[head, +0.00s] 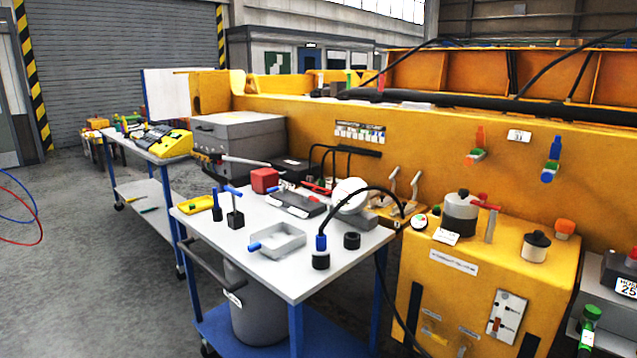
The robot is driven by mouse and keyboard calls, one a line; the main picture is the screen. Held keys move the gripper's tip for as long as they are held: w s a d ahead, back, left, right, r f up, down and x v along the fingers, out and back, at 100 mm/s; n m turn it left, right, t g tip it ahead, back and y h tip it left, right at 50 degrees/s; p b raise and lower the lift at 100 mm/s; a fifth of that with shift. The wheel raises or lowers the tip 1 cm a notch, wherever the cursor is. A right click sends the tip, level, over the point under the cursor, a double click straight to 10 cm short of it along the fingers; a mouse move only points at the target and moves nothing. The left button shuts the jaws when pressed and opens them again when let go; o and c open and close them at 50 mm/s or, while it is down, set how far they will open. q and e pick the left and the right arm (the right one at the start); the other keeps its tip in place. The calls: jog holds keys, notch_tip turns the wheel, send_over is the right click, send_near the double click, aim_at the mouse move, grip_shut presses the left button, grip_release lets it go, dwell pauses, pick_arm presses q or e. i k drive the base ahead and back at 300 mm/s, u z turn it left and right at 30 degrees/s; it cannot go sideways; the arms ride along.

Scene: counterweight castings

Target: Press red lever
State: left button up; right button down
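Several red parts show in the head view, and I cannot tell for sure which one is the red lever. A red handle (485,202) tops a grey post on the yellow cabinet (458,268) at the right, beside a grey canister (459,213). An orange-red handle (479,137) with a green part sticks out of the yellow wall behind it. A small orange-red switch piece (497,324) is on the light panel on the cabinet's front. Neither of my grippers is in view.
A white-topped cart (290,284) at the centre holds a red block (264,180), a grey tray (277,241) and tools. A black cable arches from the cart. A blue handle (554,147) is on the yellow wall (432,137).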

aim_at(316, 199)
jog(key=u, duration=1.95)
jog(key=i, duration=2.05)
jog(key=z, duration=2.1)
